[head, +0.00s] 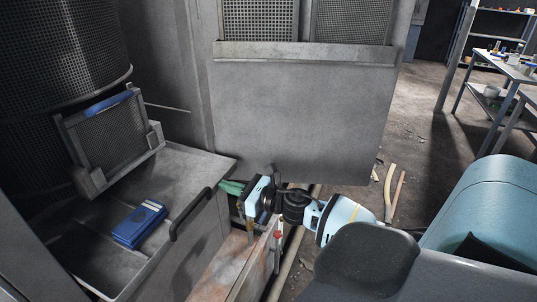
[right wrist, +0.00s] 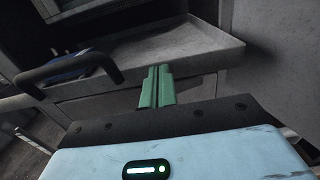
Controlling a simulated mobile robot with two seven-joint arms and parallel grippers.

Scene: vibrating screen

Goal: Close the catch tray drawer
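The catch tray drawer (head: 190,163) is a grey, shallow metal tray at the lower left of the head view. It stands out with its inside visible. A dark bar handle (head: 190,214) is on its front face; the handle also shows in the right wrist view (right wrist: 70,66), left of my fingers. My right gripper (head: 232,187) is by the drawer's front, near the corner beyond the handle. In the right wrist view its green fingers (right wrist: 156,88) are together, with nothing visible between them, pointing at the drawer front (right wrist: 115,98). I cannot tell whether they touch it. My left gripper is out of view.
A blue object (head: 140,224) lies in the tray. A mesh drum (head: 60,50) and a tilted mesh frame (head: 105,135) stand above it. A grey cabinet panel (head: 300,110) is behind my right arm. Hoses (head: 390,190) lie on the floor; a workbench (head: 505,72) stands far right.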

